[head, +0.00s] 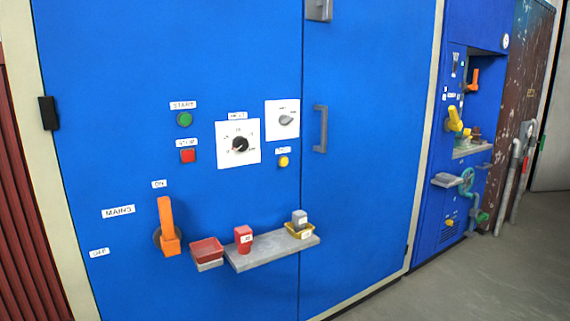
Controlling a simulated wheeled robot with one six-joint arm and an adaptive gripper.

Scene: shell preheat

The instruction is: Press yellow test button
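The yellow test button (283,161) is a small round knob on the blue cabinet front. It sits just left of the door seam and grey handle, below a small white label (283,150) whose text is too small to read surely. Above it is a white panel with a grey rotary knob (286,120). Nothing covers the button. My gripper is not in view.
A green START button (185,119), red STOP button (188,156), black dial (239,144) and orange MAINS lever (166,228) share the cabinet. A grey shelf (270,249) with small containers juts out below. Clear floor (480,285) lies at right.

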